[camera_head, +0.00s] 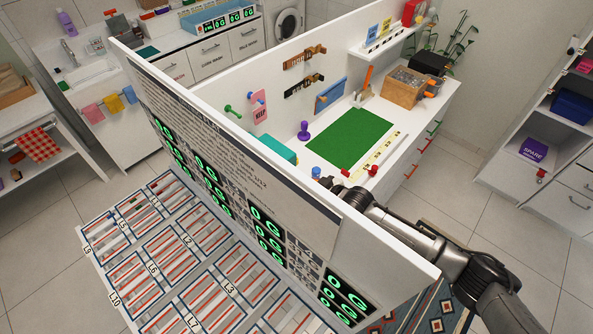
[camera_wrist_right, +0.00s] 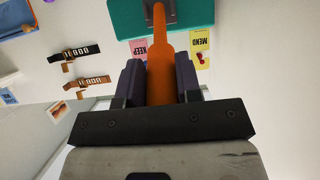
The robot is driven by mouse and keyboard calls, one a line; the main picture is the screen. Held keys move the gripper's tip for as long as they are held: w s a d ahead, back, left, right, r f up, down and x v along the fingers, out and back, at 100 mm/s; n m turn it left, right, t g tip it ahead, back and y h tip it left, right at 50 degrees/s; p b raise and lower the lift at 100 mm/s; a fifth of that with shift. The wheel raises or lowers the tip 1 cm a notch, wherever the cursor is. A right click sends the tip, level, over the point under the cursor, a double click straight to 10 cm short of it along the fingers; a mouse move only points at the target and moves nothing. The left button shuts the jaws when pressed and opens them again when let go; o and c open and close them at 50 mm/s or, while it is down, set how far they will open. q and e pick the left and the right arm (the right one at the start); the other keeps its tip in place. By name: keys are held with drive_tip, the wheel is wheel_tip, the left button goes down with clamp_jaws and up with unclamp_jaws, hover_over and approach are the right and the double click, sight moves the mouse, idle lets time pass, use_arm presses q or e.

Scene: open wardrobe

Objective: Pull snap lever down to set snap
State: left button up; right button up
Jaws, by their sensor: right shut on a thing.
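An orange lever (camera_wrist_right: 161,55) fills the gap between the two dark fingers of my right gripper (camera_wrist_right: 160,78) in the right wrist view. The gripper is shut on it. The lever's far end meets a grey bracket on a teal body (camera_wrist_right: 195,17). In the head view a teal block (camera_head: 277,150) shows on the white worktop, partly hidden behind the tall white panel. My right arm reaches over that panel from the lower right, and its fingers and the held lever are hidden there. My left gripper is not in view.
The white panel (camera_head: 300,190) stands close in front of the worktop. A green mat (camera_head: 350,138), a purple stamp (camera_head: 303,131) and a wooden box (camera_head: 403,88) lie to the right of the teal block. Pink and yellow tags (camera_wrist_right: 199,40) show near the lever.

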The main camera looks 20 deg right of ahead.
drive_tip(key=shift+w+a+r, duration=0.1)
drive_tip(key=shift+a, duration=0.05)
drive_tip(key=shift+w+a+r+p, duration=0.2)
drive_tip(key=shift+w+r+p, duration=0.15)
drive_tip(key=shift+r, duration=0.3)
drive_tip(key=shift+w+a+r, duration=0.1)
drive_tip(key=shift+w+r, duration=0.1)
drive_tip(key=shift+w, duration=0.05)
drive_tip(key=shift+r, duration=0.1)
drive_tip(key=shift+w+a+r, duration=0.35)
drive_tip(key=shift+w+r, duration=0.25)
drive_tip(key=shift+r, duration=0.2)
